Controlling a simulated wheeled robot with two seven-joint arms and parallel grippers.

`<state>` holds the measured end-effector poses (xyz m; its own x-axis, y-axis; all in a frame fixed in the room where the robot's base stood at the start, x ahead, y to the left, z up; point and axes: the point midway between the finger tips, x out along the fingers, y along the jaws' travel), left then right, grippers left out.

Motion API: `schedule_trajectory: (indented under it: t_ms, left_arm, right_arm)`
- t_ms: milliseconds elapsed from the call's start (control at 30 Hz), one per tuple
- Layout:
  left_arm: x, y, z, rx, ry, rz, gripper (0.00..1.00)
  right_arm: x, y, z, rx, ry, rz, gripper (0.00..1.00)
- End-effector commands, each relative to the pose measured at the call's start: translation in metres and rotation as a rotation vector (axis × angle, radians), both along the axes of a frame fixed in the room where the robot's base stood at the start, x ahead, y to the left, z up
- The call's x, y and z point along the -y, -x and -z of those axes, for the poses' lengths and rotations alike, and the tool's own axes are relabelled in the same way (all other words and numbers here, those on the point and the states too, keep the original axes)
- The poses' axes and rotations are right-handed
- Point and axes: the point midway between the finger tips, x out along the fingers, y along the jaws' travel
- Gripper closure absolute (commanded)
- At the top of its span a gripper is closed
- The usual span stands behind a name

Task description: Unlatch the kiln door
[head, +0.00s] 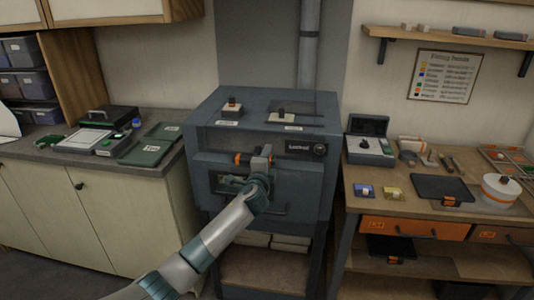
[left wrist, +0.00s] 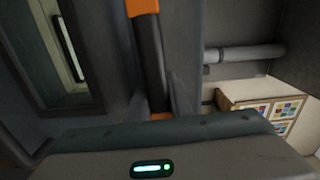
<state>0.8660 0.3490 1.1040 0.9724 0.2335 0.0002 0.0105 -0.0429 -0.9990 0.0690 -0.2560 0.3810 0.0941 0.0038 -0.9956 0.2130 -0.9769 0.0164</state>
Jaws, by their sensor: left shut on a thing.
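The blue-grey kiln (head: 265,120) stands in the middle of the head view. Its front door (head: 300,180) sits flush against the body and looks closed. A dark latch handle with orange ends (head: 239,159) is at the top of the door. My left gripper (head: 260,163) reaches up to it from below and is shut on the latch handle. The left wrist view shows the dark handle (left wrist: 150,58) between the fingers (left wrist: 158,98), with orange at its far end and near the fingertips. The gripper hides part of the latch. My right gripper is not in view.
A door window (left wrist: 68,55) lies left of the handle in the left wrist view. The left counter (head: 170,155) holds trays and boxes. The right workbench (head: 410,185) holds tools, a white pot (head: 500,190) and a dark plate (head: 442,188).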

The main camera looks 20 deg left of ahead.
Motion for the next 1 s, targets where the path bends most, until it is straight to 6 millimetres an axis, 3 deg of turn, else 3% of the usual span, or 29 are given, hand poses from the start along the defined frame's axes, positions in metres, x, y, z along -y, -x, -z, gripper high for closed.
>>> schedule_trajectory:
  t_ms: [600,633,700,1000]
  left_arm:
    - [0.0001,0.0004,0.0044,-0.017,-0.063,0.000,1.00]
    - [0.0001,0.0004,0.0044,-0.017,-0.063,0.000,0.77]
    - [0.0001,0.0004,0.0043,-0.017,-0.062,0.000,0.62]
    - [0.0002,0.0005,0.0056,-0.018,-0.058,-0.001,0.62]
  right_arm:
    - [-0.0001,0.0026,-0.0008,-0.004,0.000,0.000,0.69]
    - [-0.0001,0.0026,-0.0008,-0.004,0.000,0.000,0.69]
    - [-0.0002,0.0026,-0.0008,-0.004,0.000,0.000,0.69]
    - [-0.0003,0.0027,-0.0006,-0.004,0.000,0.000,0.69]
